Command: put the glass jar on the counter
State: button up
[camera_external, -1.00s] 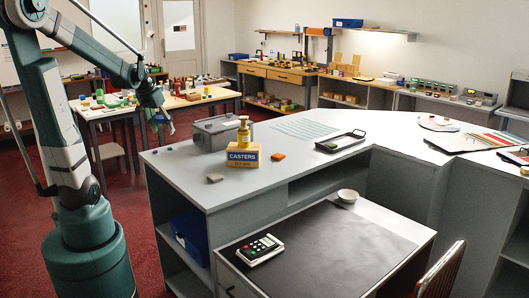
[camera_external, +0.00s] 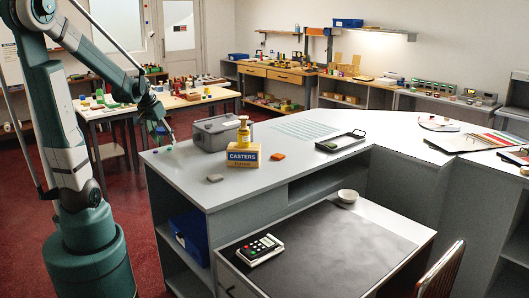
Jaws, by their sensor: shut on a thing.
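My gripper (camera_external: 166,138) is at the far left corner of the grey counter (camera_external: 185,176). It points down and is shut on a small, pale greenish see-through thing, which I take for the glass jar (camera_external: 169,149). The jar shows right at the counter's left edge, low over the top. It is too small to tell whether it touches the surface. My fingers hide part of it.
On the counter, a grey case (camera_external: 215,133), a CASTERS box (camera_external: 243,155) with a yellow bottle (camera_external: 244,131) on it, an orange block (camera_external: 278,156) and a grey block (camera_external: 215,178) stand right of my gripper. A black tray (camera_external: 341,141) lies farther right. The counter's front left is mostly clear.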

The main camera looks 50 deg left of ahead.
aim_at(158, 131)
jog(key=shift+f, duration=0.1)
jog(key=shift+f+b, duration=0.45)
jog(key=shift+f, duration=1.55)
jog(key=shift+f, duration=0.15)
jog(key=o, duration=1.1)
jog(key=shift+r, duration=0.25)
jog(key=shift+p+v, duration=1.25)
jog(key=shift+v, duration=4.65)
jog(key=shift+s, duration=0.1)
